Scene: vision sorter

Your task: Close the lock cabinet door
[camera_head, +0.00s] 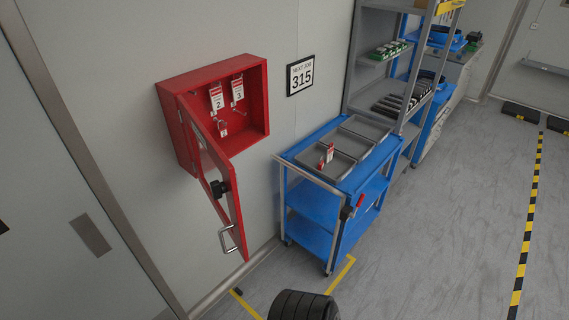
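The red lock cabinet (259,101) is fixed to the wall left of centre. Its door (219,178) is hinged on the left and stands wide open, swung out from the wall. Inside the cabinet, tags marked 2 (217,98) and 3 (238,90) hang with padlocks. Neither of my grippers can be made out in this view.
A blue cart (313,213) with a grey divided tray on top stands right of the cabinet, with a red-and-white tagged item in the tray. A grey shelf rack (357,61) is behind it. A sign reading 315 (300,75) hangs on the wall. Open floor lies to the right.

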